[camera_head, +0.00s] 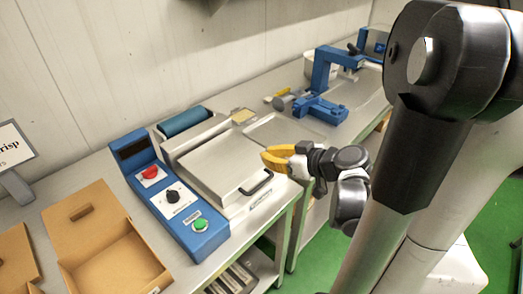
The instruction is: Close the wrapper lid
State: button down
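The wrapper is a grey metal machine with a blue control panel (178,203) on its left side. Its flat metal lid (222,160) lies level or nearly level over the body; I cannot tell whether a small gap is left beneath it. A black handle (257,184) sits on the lid's front right edge. My gripper (266,160), with yellow fingers, is just right of the lid, near the handle and pointing left. It appears apart from the handle, and nothing is seen in it. The fingers overlap from this angle, so their opening is unclear.
A blue roller (185,120) lies behind the lid. An open cardboard box (112,262) stands left of the control panel. A metal plate (285,134) and a blue clamp-like device (322,105) are farther right on the bench. My arm fills the right side of the view.

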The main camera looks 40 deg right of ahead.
aim_at(267, 179)
jog(key=f+b, duration=0.2)
jog(key=f, duration=0.1)
jog(key=s+f+b, duration=0.1)
jog(key=f+b, duration=0.1)
jog(key=f, duration=0.1)
jog(key=f+b, duration=0.3)
jog(key=shift+s+d, duration=0.1)
jog(key=shift+s, duration=0.1)
